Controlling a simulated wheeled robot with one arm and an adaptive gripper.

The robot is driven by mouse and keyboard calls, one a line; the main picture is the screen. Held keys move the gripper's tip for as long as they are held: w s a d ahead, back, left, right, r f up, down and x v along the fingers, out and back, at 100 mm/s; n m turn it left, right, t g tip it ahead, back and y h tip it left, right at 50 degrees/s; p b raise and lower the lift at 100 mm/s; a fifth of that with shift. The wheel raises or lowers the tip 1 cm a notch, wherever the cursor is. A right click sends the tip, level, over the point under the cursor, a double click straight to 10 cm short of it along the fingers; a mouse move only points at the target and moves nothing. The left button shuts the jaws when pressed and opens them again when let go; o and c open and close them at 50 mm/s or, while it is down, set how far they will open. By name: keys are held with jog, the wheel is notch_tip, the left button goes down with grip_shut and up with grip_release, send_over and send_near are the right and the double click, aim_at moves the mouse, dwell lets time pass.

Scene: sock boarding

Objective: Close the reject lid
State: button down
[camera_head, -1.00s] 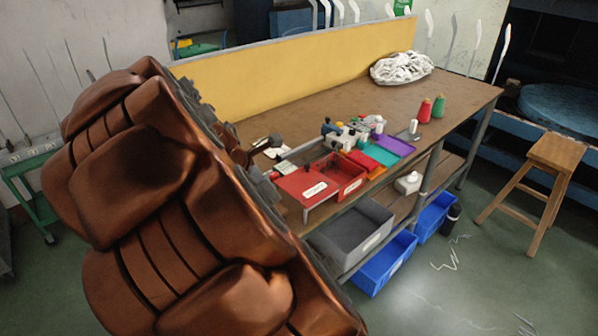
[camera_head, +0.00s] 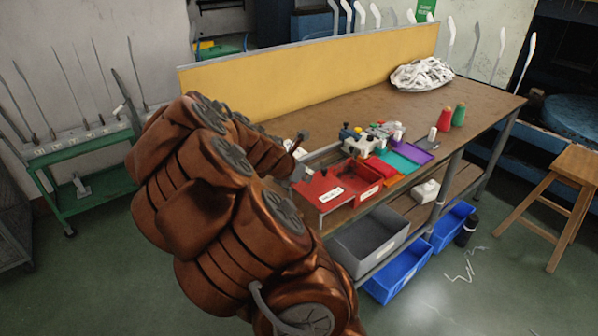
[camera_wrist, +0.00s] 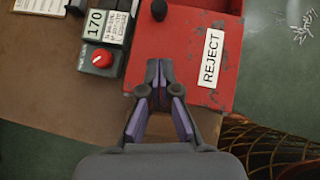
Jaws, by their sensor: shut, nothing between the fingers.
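The reject bin is a red box (camera_head: 368,190) at the front edge of the bench. A flat red panel, the lid (camera_head: 313,186), extends to its left, and the box's inside shows open beside it. In the wrist view the red lid (camera_wrist: 185,55) fills the upper middle, with a white REJECT label on it. My gripper (camera_wrist: 158,64) is shut and empty, its fingertips over the lid's left part near its near edge. I cannot tell whether they touch it. In the head view my gripper (camera_head: 299,172) is small at the lid's left end, partly hidden by my arm.
A scale with a red knob (camera_wrist: 103,58) stands close left of the lid. Teal (camera_head: 402,158) and purple (camera_head: 419,150) trays lie right of the bin. A grey bin (camera_head: 368,240) and blue bins (camera_head: 400,272) sit below. A yellow panel (camera_head: 300,75) backs the bench.

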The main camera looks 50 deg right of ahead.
aim_at(322, 175)
jog(key=d, duration=0.1)
jog(key=d+f, duration=0.1)
jog(key=d, duration=0.1)
jog(key=shift+s+d+f+p, duration=0.1)
jog(key=shift+d+f+p, duration=0.2)
jog(key=shift+d+p, duration=0.1)
jog(key=shift+d, duration=1)
